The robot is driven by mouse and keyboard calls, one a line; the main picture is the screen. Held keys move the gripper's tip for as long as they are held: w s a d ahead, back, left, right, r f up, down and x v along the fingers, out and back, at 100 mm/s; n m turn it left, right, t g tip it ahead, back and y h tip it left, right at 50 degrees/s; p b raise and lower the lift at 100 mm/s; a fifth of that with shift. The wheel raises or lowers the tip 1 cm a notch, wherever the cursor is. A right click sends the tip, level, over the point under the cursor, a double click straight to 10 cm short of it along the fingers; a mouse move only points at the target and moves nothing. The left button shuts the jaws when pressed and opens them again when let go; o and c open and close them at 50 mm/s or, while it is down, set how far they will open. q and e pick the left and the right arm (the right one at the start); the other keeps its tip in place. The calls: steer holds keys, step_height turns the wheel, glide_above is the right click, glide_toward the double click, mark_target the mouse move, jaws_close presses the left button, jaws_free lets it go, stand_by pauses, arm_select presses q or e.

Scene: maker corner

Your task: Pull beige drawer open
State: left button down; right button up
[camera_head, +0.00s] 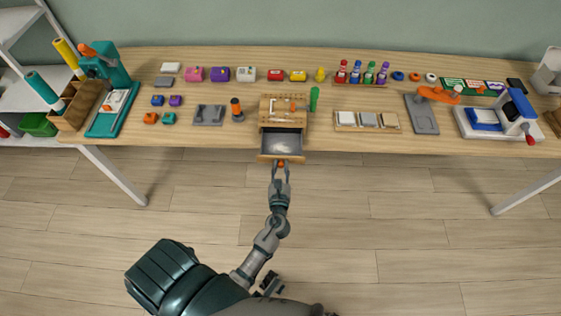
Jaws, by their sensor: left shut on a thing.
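The beige drawer (280,157) is in a small beige-topped cabinet (284,104) on the table. It stands pulled out toward me, past the table's front edge, and its grey inside (281,142) shows and looks empty. A small orange knob (281,163) is on the drawer's front. My left gripper (281,168) is shut on the knob, with its fingers on either side of it. My right gripper cannot be made out.
The long wooden table (228,140) holds a grey plate (208,115), an orange-topped tool (237,110), a green cylinder (314,99) and a tray of pale blocks (367,121) near the cabinet. The floor (410,210) in front is clear.

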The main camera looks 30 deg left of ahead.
arm_select(q)
steer(key=shift+w+r, duration=0.1)
steer(key=c, duration=1)
jaws_free()
steer(key=shift+o, duration=0.2)
steer(key=shift+d, duration=0.1)
steer(key=shift+s+d, duration=0.1)
steer(key=shift+s, duration=0.1)
steer(key=v, duration=1.1)
steer(key=shift+s+d, duration=0.25)
